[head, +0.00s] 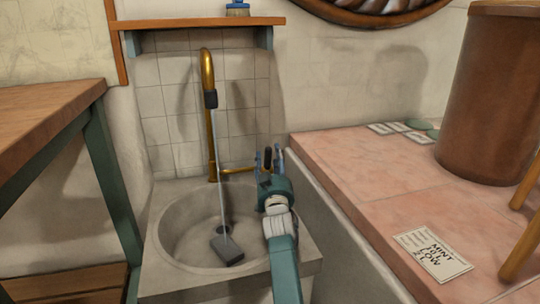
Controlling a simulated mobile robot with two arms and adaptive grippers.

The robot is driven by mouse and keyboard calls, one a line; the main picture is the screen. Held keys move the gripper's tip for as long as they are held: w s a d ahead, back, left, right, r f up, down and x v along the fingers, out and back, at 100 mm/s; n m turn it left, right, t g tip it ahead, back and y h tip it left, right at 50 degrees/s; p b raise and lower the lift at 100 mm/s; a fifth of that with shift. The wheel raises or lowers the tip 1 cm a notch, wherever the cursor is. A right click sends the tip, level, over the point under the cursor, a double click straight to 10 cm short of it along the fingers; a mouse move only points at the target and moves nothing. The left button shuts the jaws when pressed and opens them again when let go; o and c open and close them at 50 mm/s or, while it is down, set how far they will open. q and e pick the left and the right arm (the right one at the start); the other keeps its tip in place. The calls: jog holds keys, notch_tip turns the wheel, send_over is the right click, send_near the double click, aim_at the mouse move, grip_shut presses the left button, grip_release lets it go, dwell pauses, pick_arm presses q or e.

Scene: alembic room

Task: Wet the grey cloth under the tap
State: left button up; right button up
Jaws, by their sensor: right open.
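The grey cloth (228,251) is a small dark slab lying tilted in the stone sink (165,228), by the dark drain. The brass tap (208,120) rises behind the basin and curves over, with a dark nozzle (211,99). A thin pale stream (219,170) runs from the nozzle down to the cloth's upper edge or just beside it; I cannot tell which. My right gripper (267,158) is open, its fingers pointing up at the right end of the tap's brass side pipe (238,171). Whether it touches the pipe is unclear. My left gripper is out of view.
A pink-topped counter (340,160) on the right holds a brown cylinder (487,95), cards and a lettered note (433,254). A wooden table (45,115) stands left. A shelf (190,23) with a blue item (238,9) hangs above the tap.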

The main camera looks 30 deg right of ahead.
jog(key=shift+v, duration=2.65)
